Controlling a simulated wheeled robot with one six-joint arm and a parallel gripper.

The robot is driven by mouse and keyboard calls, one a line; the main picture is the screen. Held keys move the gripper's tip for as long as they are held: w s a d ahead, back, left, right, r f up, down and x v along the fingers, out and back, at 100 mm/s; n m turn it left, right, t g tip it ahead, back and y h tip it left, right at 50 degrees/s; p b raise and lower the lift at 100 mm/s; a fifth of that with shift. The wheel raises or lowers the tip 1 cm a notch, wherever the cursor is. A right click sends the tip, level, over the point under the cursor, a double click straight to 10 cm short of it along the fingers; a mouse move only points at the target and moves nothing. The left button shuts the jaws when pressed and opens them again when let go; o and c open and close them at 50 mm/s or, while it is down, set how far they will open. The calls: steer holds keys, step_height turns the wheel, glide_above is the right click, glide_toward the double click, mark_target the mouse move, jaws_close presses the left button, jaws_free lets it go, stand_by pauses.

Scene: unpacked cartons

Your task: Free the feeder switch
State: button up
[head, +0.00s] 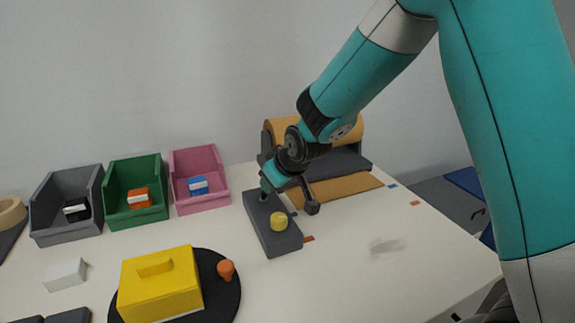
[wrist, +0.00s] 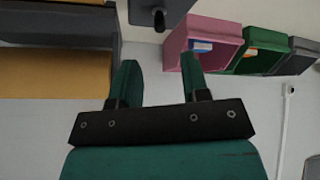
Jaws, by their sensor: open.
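A dark grey switch box (head: 273,228) lies on the white table, with a yellow knob (head: 279,221) on its near half and a short dark post at its far end. In the wrist view, part of the dark box (wrist: 175,8) and its post (wrist: 158,19) show at the top edge, beyond the fingers. My gripper (head: 272,181) hangs over the far end of the box; in the wrist view it is open (wrist: 158,72), with nothing between its fingers. Which part is the feeder switch itself, and what may jam it, I cannot tell.
A feeder-like machine with an orange roll (head: 347,129) stands behind my gripper. Grey (head: 68,228), green (head: 138,214) and pink (head: 202,203) bins line the back left. A yellow lidded box (head: 160,286) and an orange peg (head: 226,270) stand on a black disc. The right table is mostly clear.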

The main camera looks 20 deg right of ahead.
steer(key=v, duration=0.9)
steer(key=shift+s, duration=0.1)
steer(key=s+a+r+g+y+p, duration=0.1)
steer(key=s+a+r+g+p, duration=0.1)
steer(key=s, duration=0.6)
steer(key=s+a+r+n+g+y+p, duration=0.1)
steer(key=s+a+r+g+p, duration=0.1)
steer(key=s, duration=0.7)
steer(key=s+a+r+n+g+p, duration=0.1)
steer(key=s+a+r+g+p, duration=0.1)
steer(key=s+r, duration=0.3)
steer(key=s+a+g, duration=0.1)
steer(key=s, duration=0.3)
steer(key=shift+r+g+y+p, duration=0.2)
steer(key=shift+g+y+p, duration=0.1)
steer(key=shift+y+p, duration=0.1)
steer(key=shift+o, duration=0.5)
